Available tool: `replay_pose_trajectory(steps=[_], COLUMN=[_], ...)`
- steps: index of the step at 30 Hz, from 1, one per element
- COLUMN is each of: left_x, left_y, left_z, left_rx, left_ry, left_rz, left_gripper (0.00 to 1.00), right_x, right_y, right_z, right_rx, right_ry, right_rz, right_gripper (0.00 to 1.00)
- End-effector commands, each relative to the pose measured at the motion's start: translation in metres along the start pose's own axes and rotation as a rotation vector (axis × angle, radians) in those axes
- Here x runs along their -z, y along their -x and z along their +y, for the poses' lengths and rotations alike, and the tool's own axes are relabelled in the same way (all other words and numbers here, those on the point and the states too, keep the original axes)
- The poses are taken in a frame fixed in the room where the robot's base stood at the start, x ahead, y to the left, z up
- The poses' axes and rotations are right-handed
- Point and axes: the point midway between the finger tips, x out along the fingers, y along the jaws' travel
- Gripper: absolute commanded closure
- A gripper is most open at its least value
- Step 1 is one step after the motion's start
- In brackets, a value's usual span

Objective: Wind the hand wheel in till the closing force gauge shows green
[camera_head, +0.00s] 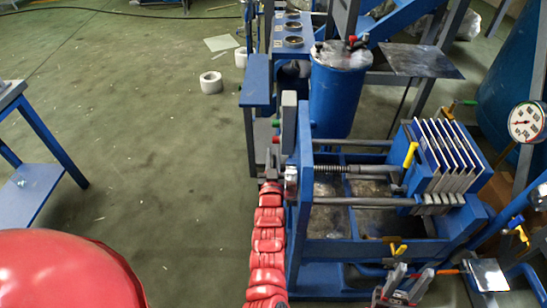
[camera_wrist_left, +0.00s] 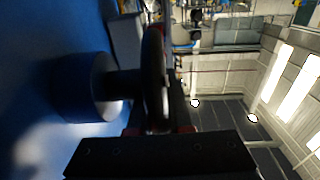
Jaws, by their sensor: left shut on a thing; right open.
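The hand wheel (camera_wrist_left: 157,80) shows edge-on in the left wrist view, on a short shaft from the blue end plate. My left gripper (camera_head: 272,168) is shut on it, left of the blue press frame (camera_head: 303,150), and largely hides it in the head view. The dark screw (camera_head: 352,169) runs right from the frame to the plate pack. A round white dial (camera_head: 526,122) with red marks stands at the right; I cannot read its needle. A grey box (camera_head: 288,112) with green and red parts beside it tops the frame. My right gripper (camera_head: 394,282) is open at lower right.
White plates (camera_head: 450,150) stand in a pack at the press's right end. A blue drum (camera_head: 338,92) and a blue bench (camera_head: 255,90) are behind. White rolls (camera_head: 211,82) lie on the floor.

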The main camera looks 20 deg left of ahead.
Motion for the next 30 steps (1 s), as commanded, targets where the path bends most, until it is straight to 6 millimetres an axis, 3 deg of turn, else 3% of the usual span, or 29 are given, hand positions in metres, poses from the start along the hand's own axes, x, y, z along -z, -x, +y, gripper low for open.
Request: replay_pose_trajectory(steps=[1,7,17,18,22,30], left_x=[-0.006,-0.003,0.007,0.007,0.007,0.006], left_y=[0.001,0.004,0.005,0.005,0.005,0.005], left_z=[0.000,0.000,0.000,0.000,0.000,0.000], left_rx=[0.000,0.000,0.001,0.001,0.001,0.001], left_ry=[-0.001,0.000,0.000,0.000,0.000,0.000], left_rz=[0.032,0.167,0.203,0.203,0.202,0.201], left_gripper=[1.00,1.00,1.00,0.79,0.56,0.53], right_x=[-0.003,-0.008,-0.007,-0.007,-0.007,-0.007], right_y=[0.015,0.045,0.044,0.044,0.044,0.044], right_z=[-0.001,-0.002,-0.002,-0.002,-0.002,-0.002], right_rx=[0.000,0.000,0.000,0.000,0.000,0.000], right_ry=[0.000,0.000,0.000,0.000,0.000,0.000], right_rz=[0.000,0.000,0.000,0.000,0.000,0.000], right_gripper=[0.59,0.59,0.59,0.59,0.59,0.59])
